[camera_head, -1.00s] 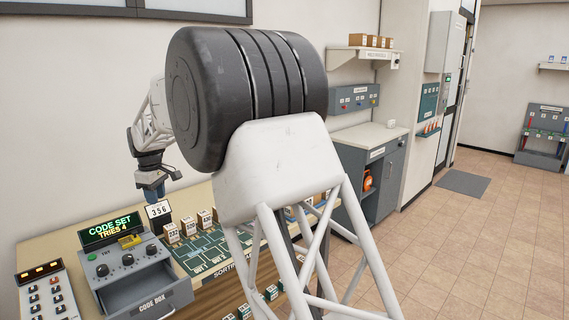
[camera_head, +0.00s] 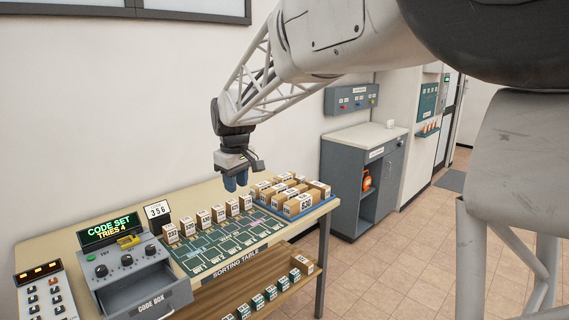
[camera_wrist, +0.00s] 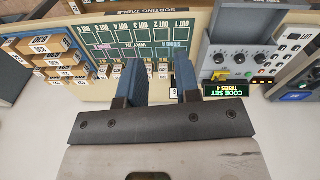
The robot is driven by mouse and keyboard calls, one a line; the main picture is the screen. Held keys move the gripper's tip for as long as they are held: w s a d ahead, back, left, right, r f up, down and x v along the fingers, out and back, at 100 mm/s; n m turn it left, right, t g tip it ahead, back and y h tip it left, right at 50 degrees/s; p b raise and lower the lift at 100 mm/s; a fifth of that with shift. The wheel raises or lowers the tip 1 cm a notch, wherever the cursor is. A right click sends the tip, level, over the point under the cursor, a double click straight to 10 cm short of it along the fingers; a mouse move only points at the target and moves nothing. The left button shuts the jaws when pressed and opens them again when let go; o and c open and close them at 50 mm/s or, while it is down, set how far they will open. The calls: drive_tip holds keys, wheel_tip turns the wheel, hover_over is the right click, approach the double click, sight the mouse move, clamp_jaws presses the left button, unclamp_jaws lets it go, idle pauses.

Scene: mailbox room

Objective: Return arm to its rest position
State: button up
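My gripper (camera_head: 236,182) hangs above the back of the sorting table (camera_head: 60,246), pointing down, with nothing held in it. In the wrist view my gripper (camera_wrist: 158,68) shows two blue fingers spread apart with a clear gap between them. The table, its green mat and the boxes show beyond the fingers. My arm reaches in from the upper right of the head view.
Several numbered boxes (camera_head: 218,213) line the back of the green mat (camera_head: 215,250). A blue tray (camera_head: 318,211) of parcels stands at right. The code box (camera_head: 150,290) has its drawer open; its display (camera_head: 110,229) reads "CODE SET TRIES 4". A cabinet (camera_head: 345,165) stands beyond.

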drive_tip(key=s+d+m, duration=0.5)
drive_tip(key=s+d, duration=1.2)
drive_tip(key=d, duration=0.3)
drive_tip(key=s+d+f+m, duration=0.2)
drive_tip(key=s+d+f, duration=0.2)
drive_tip(key=s, duration=0.7)
drive_tip(key=s+d+f+m+t, duration=0.1)
drive_tip(key=s+d+f+m, duration=0.2)
drive_tip(key=s+d, duration=0.4)
drive_tip(key=s+f, duration=0.1)
drive_tip(key=s, duration=0.3)
drive_tip(key=shift+d+f+m, duration=0.15)
drive_tip(key=shift+f+m, duration=0.15)
drive_tip(key=shift+w+h, duration=0.1)
drive_tip(key=shift+h, duration=0.2)
